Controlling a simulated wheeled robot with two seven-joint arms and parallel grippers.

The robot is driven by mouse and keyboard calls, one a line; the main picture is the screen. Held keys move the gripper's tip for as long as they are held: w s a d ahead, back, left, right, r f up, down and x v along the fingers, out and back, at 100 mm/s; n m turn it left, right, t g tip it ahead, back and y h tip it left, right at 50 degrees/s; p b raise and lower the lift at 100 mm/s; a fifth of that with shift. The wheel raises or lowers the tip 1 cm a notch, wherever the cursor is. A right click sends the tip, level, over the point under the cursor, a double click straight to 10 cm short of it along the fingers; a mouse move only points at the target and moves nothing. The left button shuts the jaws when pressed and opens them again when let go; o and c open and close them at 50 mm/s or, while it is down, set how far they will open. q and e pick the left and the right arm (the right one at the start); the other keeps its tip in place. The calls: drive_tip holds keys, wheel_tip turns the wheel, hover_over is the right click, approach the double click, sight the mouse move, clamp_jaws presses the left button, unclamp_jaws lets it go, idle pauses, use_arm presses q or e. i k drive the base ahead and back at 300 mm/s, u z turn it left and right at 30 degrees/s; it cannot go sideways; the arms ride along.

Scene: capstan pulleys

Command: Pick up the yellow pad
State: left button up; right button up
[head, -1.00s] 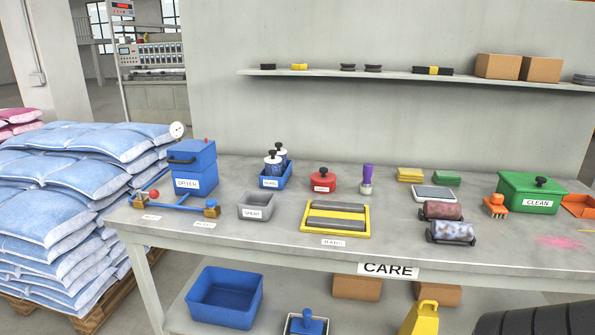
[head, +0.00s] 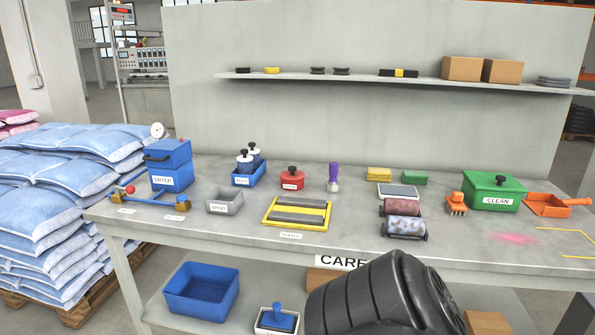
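The yellow pad (head: 379,174) lies flat at the back of the grey table, right of the centre in the head view. It looks like a small stack with a visible layer line, though I cannot tell how many layers. A green pad (head: 414,178) lies just to its right, and a white-topped flat tray (head: 398,191) lies in front of it. Nothing covers the yellow pad. Neither of my grippers is in view; only a dark, bulky part of my own body shows at the bottom.
A purple-handled tool (head: 333,178) stands to the left, and a green CLEAN box (head: 491,191) and orange brush (head: 456,203) to the right. A shelf (head: 350,82) runs along the wall above.

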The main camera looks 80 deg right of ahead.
sight(373, 174)
drive_tip(key=k, duration=1.35)
drive_tip(key=z, duration=0.15)
